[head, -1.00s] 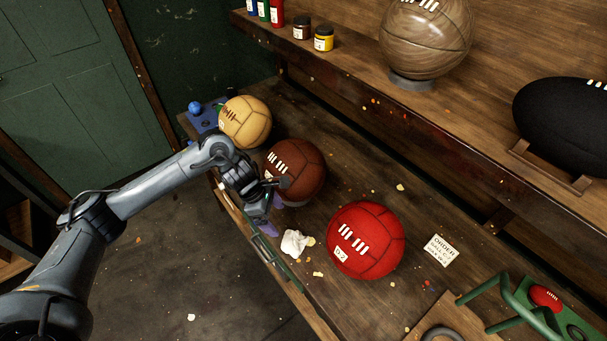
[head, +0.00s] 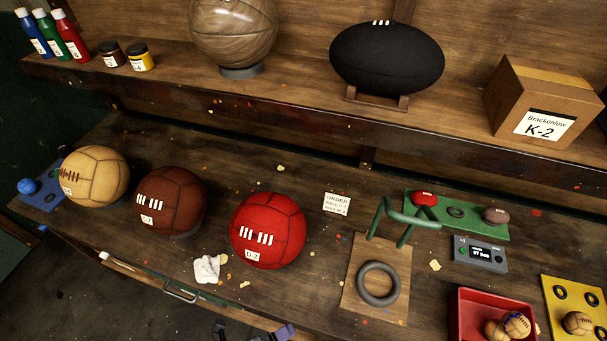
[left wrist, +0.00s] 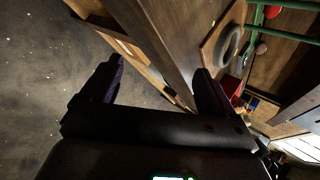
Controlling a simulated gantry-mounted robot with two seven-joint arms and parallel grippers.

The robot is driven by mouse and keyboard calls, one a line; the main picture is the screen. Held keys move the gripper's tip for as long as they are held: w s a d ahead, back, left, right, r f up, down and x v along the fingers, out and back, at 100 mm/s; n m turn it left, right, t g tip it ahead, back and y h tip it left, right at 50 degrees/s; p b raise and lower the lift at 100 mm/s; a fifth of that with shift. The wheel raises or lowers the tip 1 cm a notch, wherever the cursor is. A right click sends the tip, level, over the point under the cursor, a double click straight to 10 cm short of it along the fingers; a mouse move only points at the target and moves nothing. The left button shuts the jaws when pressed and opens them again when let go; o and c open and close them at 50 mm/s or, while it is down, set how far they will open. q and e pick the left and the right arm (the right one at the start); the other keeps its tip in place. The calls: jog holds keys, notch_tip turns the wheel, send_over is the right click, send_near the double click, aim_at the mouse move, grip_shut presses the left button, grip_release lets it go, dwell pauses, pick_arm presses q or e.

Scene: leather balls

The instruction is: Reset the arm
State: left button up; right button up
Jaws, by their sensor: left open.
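My left gripper (head: 252,332) shows only its fingertips at the bottom edge of the head view, in front of the bench. In the left wrist view its two dark purple fingers (left wrist: 158,88) are spread wide with nothing between them. Behind them are the bench edge and grey floor. On the bench stand a tan ball (head: 95,176), a brown ball (head: 172,200) and a red ball (head: 268,230), all apart from the gripper. The rest of my left arm is out of the head view. My right gripper is not seen.
A white crumpled cloth (head: 208,268) lies near the bench front. A wooden board with a grey ring (head: 378,284) and green frame, a red tray (head: 470,297) and a small display box (head: 480,254) stand at right. The shelf holds a black ball (head: 387,57) and a box (head: 543,100).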

pick_arm(q)
jog(key=s+a+r+n+g+y, duration=0.1)
jog(key=s+a+r+n+y, duration=0.15)
jog(key=a+n, duration=0.8)
jog(key=s+a+r+n+g+y, duration=0.2)
jog(key=a+r+n+y, duration=0.15)
jog(key=n, duration=1.35)
notch_tip(320, 180, up, 20)
jog(key=p, duration=2)
jog(key=shift+w+d+p, duration=0.25)
jog(key=shift+w+p, duration=0.05)
jog(key=shift+p, duration=0.1)
jog(key=shift+r, duration=0.1)
